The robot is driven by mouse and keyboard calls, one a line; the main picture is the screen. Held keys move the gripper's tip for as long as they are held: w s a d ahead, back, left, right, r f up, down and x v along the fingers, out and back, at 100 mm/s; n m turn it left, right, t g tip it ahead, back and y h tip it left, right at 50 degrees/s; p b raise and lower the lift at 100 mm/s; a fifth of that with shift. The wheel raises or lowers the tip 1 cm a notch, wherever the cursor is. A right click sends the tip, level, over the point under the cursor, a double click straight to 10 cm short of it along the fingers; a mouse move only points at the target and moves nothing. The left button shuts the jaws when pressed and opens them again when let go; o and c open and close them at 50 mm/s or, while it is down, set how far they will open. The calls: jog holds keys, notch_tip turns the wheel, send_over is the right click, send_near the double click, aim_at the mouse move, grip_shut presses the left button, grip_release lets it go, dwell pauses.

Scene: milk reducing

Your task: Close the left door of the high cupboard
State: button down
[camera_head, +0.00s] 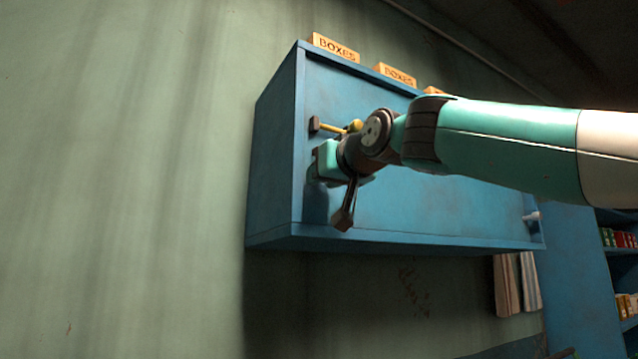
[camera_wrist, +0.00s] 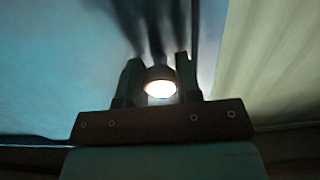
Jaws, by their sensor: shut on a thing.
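The high blue cupboard (camera_head: 275,160) hangs on the wall in the head view. Its broad blue front (camera_head: 450,215) is partly behind my arm. No seam between doors shows, and I cannot tell whether the left door is flush. My gripper (camera_head: 320,165) is at the left end of the front, its tips partly hidden. In the wrist view, my gripper (camera_wrist: 160,82) has its two dark fingers on either side of a round, bright-ended door knob (camera_wrist: 160,88) and is shut on it. The blue surface (camera_wrist: 60,70) lies left of the knob.
Boxes labelled BOXES (camera_head: 336,47) stand on the cupboard's top. A pale knob (camera_head: 533,217) sits at the front's lower right. The green wall (camera_head: 120,180) is bare on the left. Blue shelves with books (camera_head: 627,304) stand at the right.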

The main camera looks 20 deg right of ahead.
jog(key=shift+a, duration=0.25)
jog(key=c, duration=0.8)
grip_release()
jog(key=shift+s, duration=0.1)
